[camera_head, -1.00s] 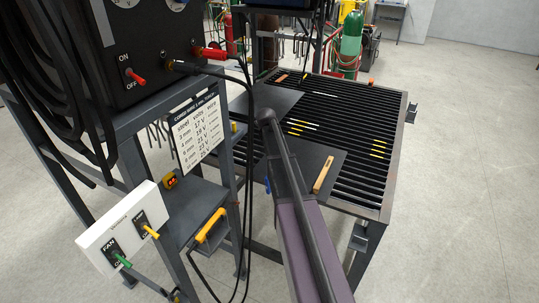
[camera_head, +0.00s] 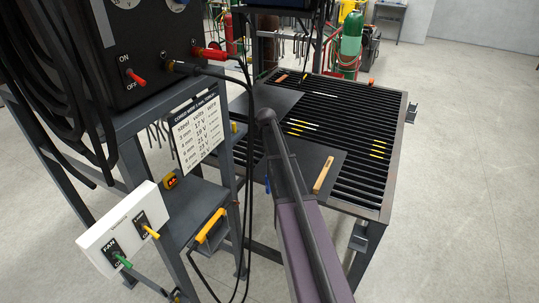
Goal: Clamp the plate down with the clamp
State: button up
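Two dark flat plates lie on the black slatted table (camera_head: 365,180). The near plate (camera_head: 301,160) sits at the front left, and my arm crosses in front of it. The far plate (camera_head: 275,101) lies at the back left, partly behind cables and my arm. I cannot tell which one is the task's plate. Grey metal fittings that may be clamps show at the table's right edge (camera_head: 412,112) and below its front right corner (camera_head: 360,236). A small blue thing (camera_head: 267,186) shows beside my arm. My gripper's fingers are not visible.
A wooden-handled tool (camera_head: 323,175) lies on the near plate. A black machine (camera_head: 105,60) with hanging cables stands on a grey cart at left. A white switch box (camera_head: 124,230) is at lower left. Gas cylinders (camera_head: 350,42) stand behind. The floor at right is clear.

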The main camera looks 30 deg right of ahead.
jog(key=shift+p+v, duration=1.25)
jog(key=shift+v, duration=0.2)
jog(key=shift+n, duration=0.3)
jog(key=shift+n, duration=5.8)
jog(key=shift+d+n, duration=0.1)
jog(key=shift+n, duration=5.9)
